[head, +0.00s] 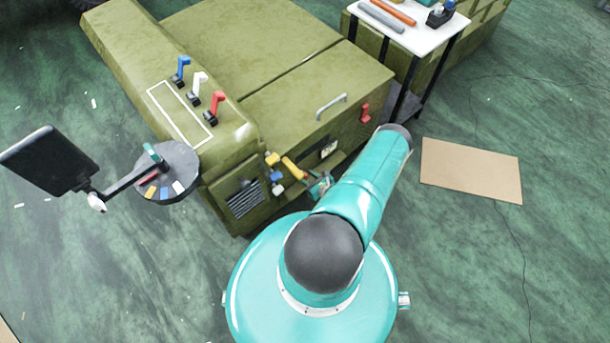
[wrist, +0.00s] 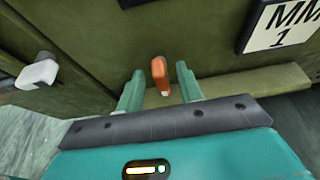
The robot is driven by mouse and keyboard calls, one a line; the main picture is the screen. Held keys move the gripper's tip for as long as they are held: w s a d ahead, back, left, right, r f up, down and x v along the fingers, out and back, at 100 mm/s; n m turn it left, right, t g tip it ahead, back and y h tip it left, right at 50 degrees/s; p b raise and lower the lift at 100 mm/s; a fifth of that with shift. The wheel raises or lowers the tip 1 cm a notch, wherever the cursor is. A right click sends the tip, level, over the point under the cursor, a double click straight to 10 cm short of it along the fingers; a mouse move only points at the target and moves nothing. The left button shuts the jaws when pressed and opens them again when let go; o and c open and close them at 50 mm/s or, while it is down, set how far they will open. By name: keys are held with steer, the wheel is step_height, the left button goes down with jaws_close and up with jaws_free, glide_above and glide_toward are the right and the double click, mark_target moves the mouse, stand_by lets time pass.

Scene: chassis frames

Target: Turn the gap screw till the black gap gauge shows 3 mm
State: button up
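The gap gauge (wrist: 285,25) is a black-framed plate at the top right of the wrist view. Its white face shows "MM" above a "1"; its top and right side are cut off. It looks like the small white-faced plate (head: 329,148) on the machine's front in the head view. An orange bar-shaped piece (wrist: 159,73), apparently the gap screw's handle, sticks out below and left of the gauge. My gripper (wrist: 160,82) is open, with one teal finger on each side of this piece. Gaps show on both sides. In the head view my gripper (head: 320,186) is small and partly hidden by my arm.
The olive machine (head: 285,40) carries blue, white and red levers on top. Yellow, blue and white knobs (head: 276,176) sit close left of my gripper. A white knob (wrist: 37,74) shows in the wrist view. A black screen (head: 48,160) stands left; a cardboard sheet (head: 470,170) lies right.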

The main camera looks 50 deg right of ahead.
steer(key=shift+x, duration=1)
jaws_close()
steer(key=m+y, duration=0.1)
steer(key=m, duration=0.1)
steer(key=m+t+y, duration=0.1)
steer(key=shift+d+m+y, duration=0.35)
steer(key=shift+m+y, duration=0.05)
steer(key=m, duration=0.1)
steer(key=m+t+y, duration=0.1)
steer(key=m, duration=0.1)
steer(key=m+y, duration=0.1)
steer(key=shift+s+d+f, duration=0.1)
steer(key=shift+d+f, duration=0.1)
steer(key=shift+f, duration=0.1)
steer(key=shift+m+t, duration=0.3)
